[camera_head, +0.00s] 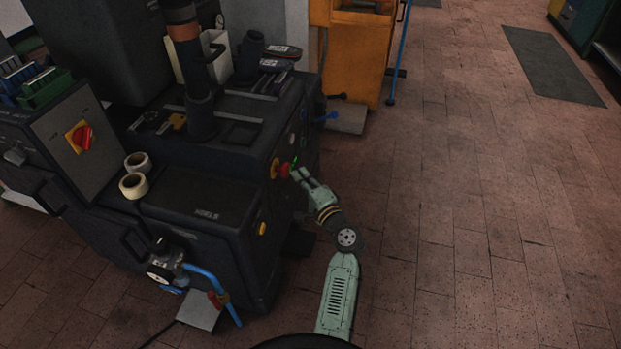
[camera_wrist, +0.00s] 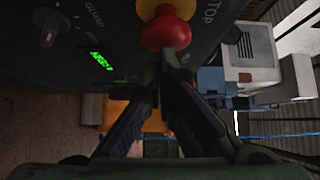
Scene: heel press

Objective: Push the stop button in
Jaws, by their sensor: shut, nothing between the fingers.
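The stop button is a red mushroom head (camera_head: 284,170) on a yellow collar (camera_head: 274,168), on the side panel of the dark machine (camera_head: 215,205). In the wrist view the red head (camera_wrist: 166,33) is at the top centre, with the word STOP beside its yellow collar (camera_wrist: 166,8). My gripper (camera_head: 297,174) is just right of the button in the head view. In the wrist view my gripper's fingertips (camera_wrist: 163,72) are together and empty, at the lower edge of the red head. I cannot tell whether they touch it.
A green lit display (camera_wrist: 99,61) and a knob marked GUARD (camera_wrist: 48,30) share the panel. A red rotary switch (camera_head: 81,136) sits on a grey box, apart from the stop button. Tape rolls (camera_head: 134,185) lie on the machine. The brick floor (camera_head: 460,200) at right is clear.

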